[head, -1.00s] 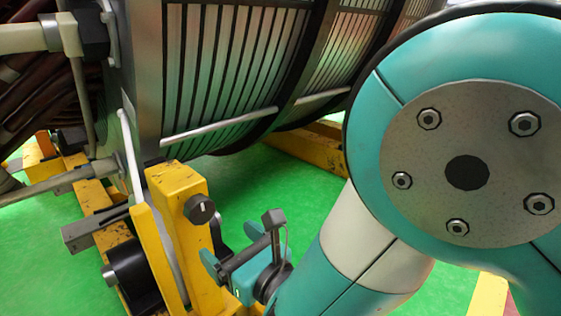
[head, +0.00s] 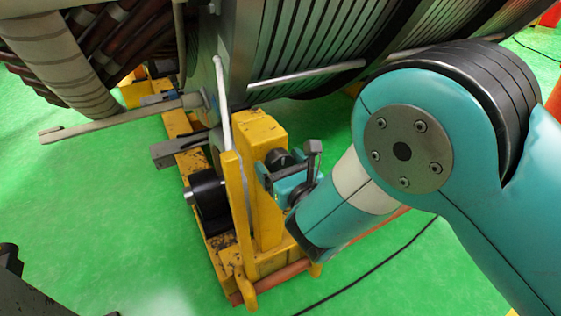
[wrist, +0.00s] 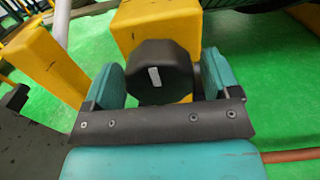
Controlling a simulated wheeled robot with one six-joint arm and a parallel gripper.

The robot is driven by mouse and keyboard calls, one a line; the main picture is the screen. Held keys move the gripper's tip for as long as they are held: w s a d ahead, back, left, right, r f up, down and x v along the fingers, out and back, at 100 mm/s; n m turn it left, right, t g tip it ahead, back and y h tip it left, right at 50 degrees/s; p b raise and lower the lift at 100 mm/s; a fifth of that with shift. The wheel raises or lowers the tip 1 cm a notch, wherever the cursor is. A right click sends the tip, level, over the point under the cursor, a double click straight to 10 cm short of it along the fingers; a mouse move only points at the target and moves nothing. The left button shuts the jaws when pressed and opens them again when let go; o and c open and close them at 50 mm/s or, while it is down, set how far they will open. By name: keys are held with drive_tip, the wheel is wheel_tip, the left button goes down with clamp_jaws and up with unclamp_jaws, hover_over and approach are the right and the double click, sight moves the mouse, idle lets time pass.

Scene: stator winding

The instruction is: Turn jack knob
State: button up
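The dark jack knob (head: 279,158) sits on the right face of a yellow jack post (head: 262,128). In the wrist view the knob (wrist: 152,76) is many-sided and black, with a short, nearly upright white mark on its face. My gripper (head: 270,173) is at the knob, partly hidden by its own parts in the head view. In the wrist view its two teal fingers (wrist: 161,77) stand open, one on each side of the knob. A gap shows between the knob and the right finger. Whether the left finger touches is hard to tell.
The large ribbed stator (head: 330,40) looms behind and above the post. A pale rod (head: 120,118) juts out to the left. A black roller (head: 208,200) sits on the yellow frame. A dark cable (head: 375,268) crosses the open green floor (head: 110,230).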

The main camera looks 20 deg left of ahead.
drive_tip(key=c, duration=0.8)
drive_tip(key=shift+o, duration=0.2)
